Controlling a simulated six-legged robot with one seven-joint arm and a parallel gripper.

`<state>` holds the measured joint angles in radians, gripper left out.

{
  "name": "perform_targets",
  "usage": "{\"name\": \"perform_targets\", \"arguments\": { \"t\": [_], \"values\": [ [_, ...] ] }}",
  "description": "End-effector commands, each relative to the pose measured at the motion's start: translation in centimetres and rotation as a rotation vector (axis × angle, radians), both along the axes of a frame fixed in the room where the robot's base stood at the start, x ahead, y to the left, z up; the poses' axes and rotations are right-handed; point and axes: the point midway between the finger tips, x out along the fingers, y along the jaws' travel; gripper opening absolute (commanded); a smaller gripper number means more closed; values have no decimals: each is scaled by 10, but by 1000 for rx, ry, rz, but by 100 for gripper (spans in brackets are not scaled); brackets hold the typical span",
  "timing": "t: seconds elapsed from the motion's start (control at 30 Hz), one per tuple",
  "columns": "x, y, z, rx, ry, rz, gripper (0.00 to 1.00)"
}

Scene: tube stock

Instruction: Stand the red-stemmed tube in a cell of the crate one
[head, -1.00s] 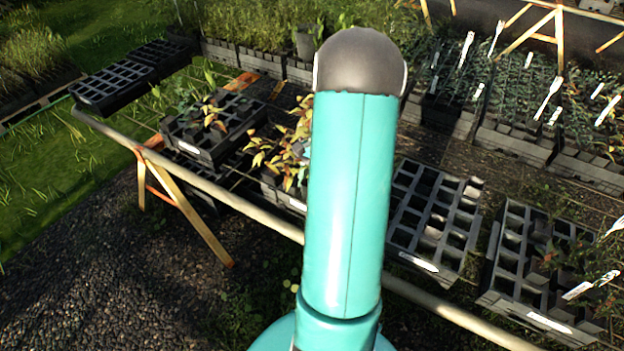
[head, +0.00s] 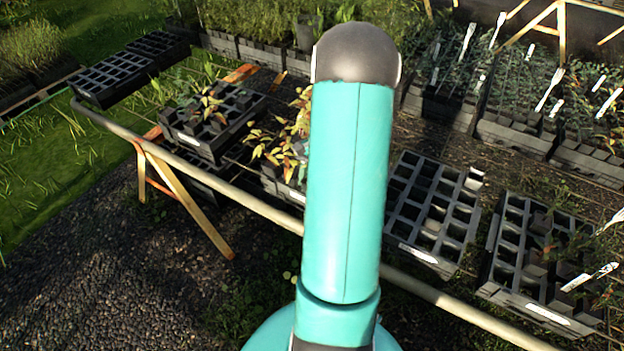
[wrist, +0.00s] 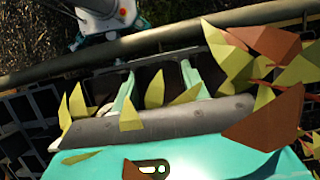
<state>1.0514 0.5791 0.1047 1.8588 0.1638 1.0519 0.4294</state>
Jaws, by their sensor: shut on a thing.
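My gripper (wrist: 157,72) shows in the wrist view with its two pale teal fingers apart, holding a tube that is mostly hidden. Yellow-green and brown leaves (wrist: 262,95) crowd around the fingers and the camera. In the head view my arm hides the gripper. A dark crate with mostly empty cells (head: 432,215) sits right of my arm, with a small block-like top showing at its far right corner. Its white label is unreadable, so I cannot tell which crate is crate one.
Another celled crate (head: 510,245) at the right holds some plants. Left of my arm, one crate (head: 198,148) carries leafy tubes, and yellow-brown leaves (head: 280,140) rise from another. A long pale rail (head: 250,203) runs along the front. Gravel lies front left.

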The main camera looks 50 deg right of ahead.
Motion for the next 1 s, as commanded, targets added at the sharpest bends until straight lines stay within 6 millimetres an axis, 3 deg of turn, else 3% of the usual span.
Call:
{"name": "perform_targets", "arguments": {
  "t": [0.4,0.43,0.53,0.83,1.0],
  "values": [
    [0,0,-5,0,0,0,4],
    [0,0,-5,0,0,0,49],
    [0,0,-5,0,0,0,68],
    [0,0,-4,0,0,0,70],
    [1,-7,12,-3,-1,0,70]
  ]
}}
